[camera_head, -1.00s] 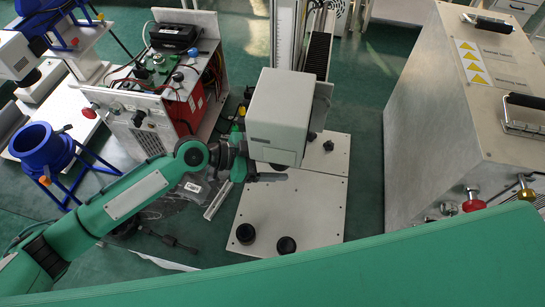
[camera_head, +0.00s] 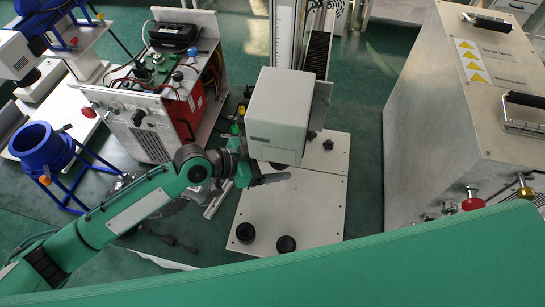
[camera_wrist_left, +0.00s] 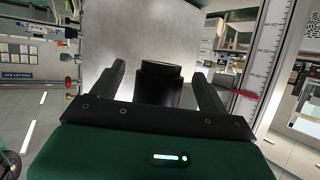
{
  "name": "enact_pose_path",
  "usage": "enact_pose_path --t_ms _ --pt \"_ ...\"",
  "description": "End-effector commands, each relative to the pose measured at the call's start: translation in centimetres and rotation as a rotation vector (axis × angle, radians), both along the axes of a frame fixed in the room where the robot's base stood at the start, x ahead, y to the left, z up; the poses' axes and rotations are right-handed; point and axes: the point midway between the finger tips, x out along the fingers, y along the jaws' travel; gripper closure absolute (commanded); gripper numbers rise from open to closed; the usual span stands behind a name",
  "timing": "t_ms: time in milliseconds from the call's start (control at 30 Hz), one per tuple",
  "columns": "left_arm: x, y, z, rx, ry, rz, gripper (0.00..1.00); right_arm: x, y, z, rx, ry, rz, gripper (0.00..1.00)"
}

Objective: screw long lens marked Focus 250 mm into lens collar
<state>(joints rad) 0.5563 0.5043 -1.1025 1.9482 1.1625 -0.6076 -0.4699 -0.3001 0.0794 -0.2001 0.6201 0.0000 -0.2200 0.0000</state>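My left gripper (camera_head: 268,179) is just below the grey box-shaped head (camera_head: 279,118) of the column machine. In the left wrist view its two fingers (camera_wrist_left: 158,76) are spread, with a dark cylinder (camera_wrist_left: 160,88) between them and visible gaps on both sides. I cannot tell whether this cylinder is the lens collar or a lens. Two short black cylinders stand on the white baseplate (camera_head: 315,212): one at its left corner (camera_head: 245,233), one near its front edge (camera_head: 286,244). No Focus 250 mm marking is readable. My right gripper is not in view.
A large metal cabinet (camera_head: 430,110) with handles and knobs stands to the right. An open electronics unit (camera_head: 165,95) and a blue ring-shaped stand (camera_head: 42,148) are to the left. A vertical scale (camera_head: 285,35) rises behind the grey head. The baseplate's middle is clear.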

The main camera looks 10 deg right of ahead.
Motion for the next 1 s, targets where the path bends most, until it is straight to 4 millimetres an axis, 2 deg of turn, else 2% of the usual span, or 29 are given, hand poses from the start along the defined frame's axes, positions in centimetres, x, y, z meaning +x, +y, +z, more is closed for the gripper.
enact_pose_path --t_ms 300,467,1000 --pt "0.0 0.1 -0.1 0.002 0.001 -0.001 0.23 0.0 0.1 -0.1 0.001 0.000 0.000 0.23" --pt "-0.1 1.1 0.2 0.001 0.000 0.000 0.23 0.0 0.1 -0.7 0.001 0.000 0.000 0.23" --pt "-1.4 9.9 3.7 0.003 -0.002 0.000 0.23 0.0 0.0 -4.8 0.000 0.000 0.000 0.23"
